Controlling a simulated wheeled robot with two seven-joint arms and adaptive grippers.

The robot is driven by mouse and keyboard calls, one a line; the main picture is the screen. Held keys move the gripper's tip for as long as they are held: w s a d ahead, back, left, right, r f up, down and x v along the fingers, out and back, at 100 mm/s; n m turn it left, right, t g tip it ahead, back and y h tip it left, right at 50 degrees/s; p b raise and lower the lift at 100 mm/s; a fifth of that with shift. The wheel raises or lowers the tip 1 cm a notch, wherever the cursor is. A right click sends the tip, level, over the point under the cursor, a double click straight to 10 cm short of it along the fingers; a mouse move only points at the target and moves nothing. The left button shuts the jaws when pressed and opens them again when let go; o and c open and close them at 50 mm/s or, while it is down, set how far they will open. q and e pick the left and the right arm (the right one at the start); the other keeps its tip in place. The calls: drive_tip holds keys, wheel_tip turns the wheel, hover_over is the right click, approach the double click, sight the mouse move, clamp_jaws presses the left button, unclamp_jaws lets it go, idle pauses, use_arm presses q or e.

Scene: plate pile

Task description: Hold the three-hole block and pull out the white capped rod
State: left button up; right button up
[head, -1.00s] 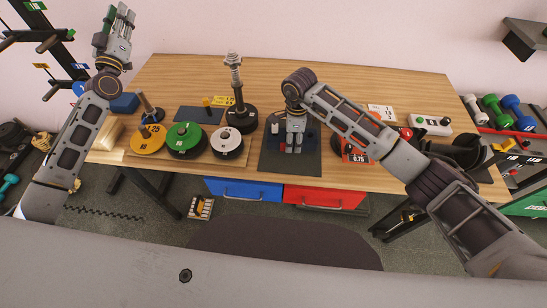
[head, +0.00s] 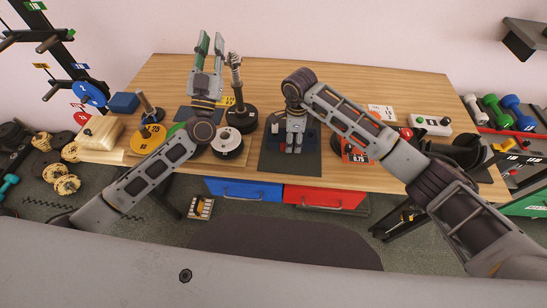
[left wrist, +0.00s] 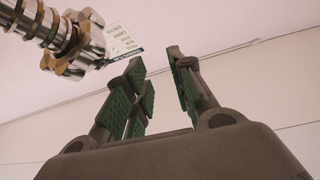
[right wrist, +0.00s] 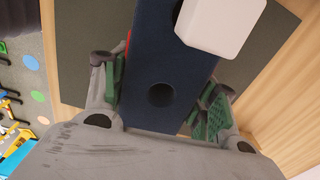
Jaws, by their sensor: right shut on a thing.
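The dark blue three-hole block (right wrist: 160,50) lies on the dark mat (head: 270,160). One dark hole shows in the right wrist view, with part of another by the cap. My right gripper (head: 293,147) is shut on the block, with a finger along each side. The white capped rod shows only its square white cap (right wrist: 222,22), at the block's far part; the cap also shows small in the head view (head: 275,128). My left gripper (head: 211,40) is open and empty, raised with fingers up, left of the block. Its green pads (left wrist: 155,62) stand apart.
A post with a ridged metal top (head: 236,80) stands between my left gripper and the block. Weight plates, yellow (head: 146,142) and white (head: 228,140), lie at left. A switch box (head: 430,124) stands at right. The table's back middle is clear.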

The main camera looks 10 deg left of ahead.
use_arm(q)
drive_tip(key=s+d+f+n+y, duration=0.1)
drive_tip(key=s+d+f+y, duration=0.1)
drive_tip(key=s+d, duration=0.25)
drive_tip(key=n+g+y, duration=0.2)
drive_tip(key=n+g, duration=0.1)
drive_tip(key=g, duration=0.5)
approach(275, 128)
drive_tip(key=shift+s+d+f, duration=0.1)
drive_tip(key=shift+s, duration=0.65)
drive_tip(key=shift+w+a, duration=0.15)
drive_tip(key=shift+w, duration=1.85)
drive_tip(key=shift+w+a, duration=0.15)
drive_tip(key=shift+w, duration=1.85)
drive_tip(key=shift+w+a, duration=0.15)
drive_tip(key=shift+w, duration=1.85)
drive_tip(key=shift+c, duration=0.2)
clamp_jaws()
